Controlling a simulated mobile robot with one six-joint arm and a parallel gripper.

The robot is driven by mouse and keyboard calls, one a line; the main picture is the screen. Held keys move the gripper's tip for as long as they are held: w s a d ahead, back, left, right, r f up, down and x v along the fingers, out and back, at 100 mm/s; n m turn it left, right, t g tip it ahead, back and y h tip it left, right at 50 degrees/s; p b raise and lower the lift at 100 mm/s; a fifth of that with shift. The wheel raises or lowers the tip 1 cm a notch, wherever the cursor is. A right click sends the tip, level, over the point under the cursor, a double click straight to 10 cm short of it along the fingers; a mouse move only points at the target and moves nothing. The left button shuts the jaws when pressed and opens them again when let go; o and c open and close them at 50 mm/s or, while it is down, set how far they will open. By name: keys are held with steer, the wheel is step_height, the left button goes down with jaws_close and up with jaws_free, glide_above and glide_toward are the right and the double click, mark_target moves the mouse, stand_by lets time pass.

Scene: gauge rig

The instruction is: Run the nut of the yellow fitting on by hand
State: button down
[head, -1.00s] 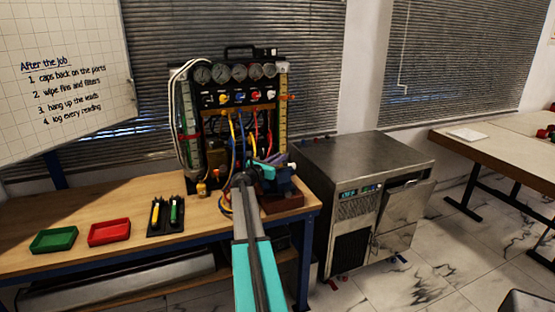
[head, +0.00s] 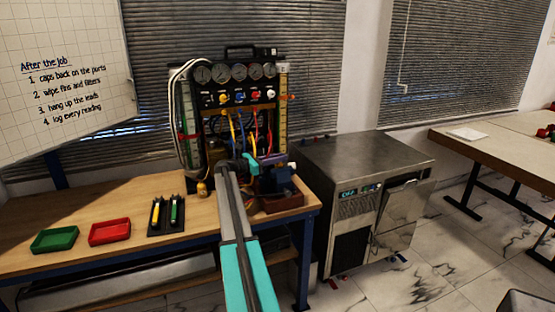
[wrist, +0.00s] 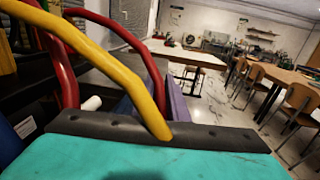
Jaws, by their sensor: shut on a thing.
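In the head view my gripper (head: 264,162), with teal jaws, is at the lower front of the gauge rig (head: 240,98), among its hoses. In the wrist view the yellow hose (wrist: 128,82) arches across and its end drops behind the dark edge of my gripper. The gripper is shut on the yellow fitting at that end. The fitting, its nut and the port are hidden behind the jaws and arm, so I cannot tell how they sit together.
Red hoses (wrist: 68,62) loop close beside the yellow hose. A green tray (head: 54,240), a red tray (head: 109,233) and a black holder (head: 152,229) lie on the bench at the left. A metal cabinet (head: 365,160) stands right of the bench.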

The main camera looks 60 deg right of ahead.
steer(key=shift+w, duration=0.1)
stand_by(0.3)
steer(key=c, duration=1.7)
jaws_free()
steer(key=shift+c, duration=0.2)
steer(key=shift+a, duration=0.1)
steer(key=b+v, duration=0.2)
steer(key=v, duration=1.1)
steer(key=shift+w+a+b, duration=0.2)
steer(key=shift+w+b, duration=0.1)
steer(key=shift+b, duration=0.1)
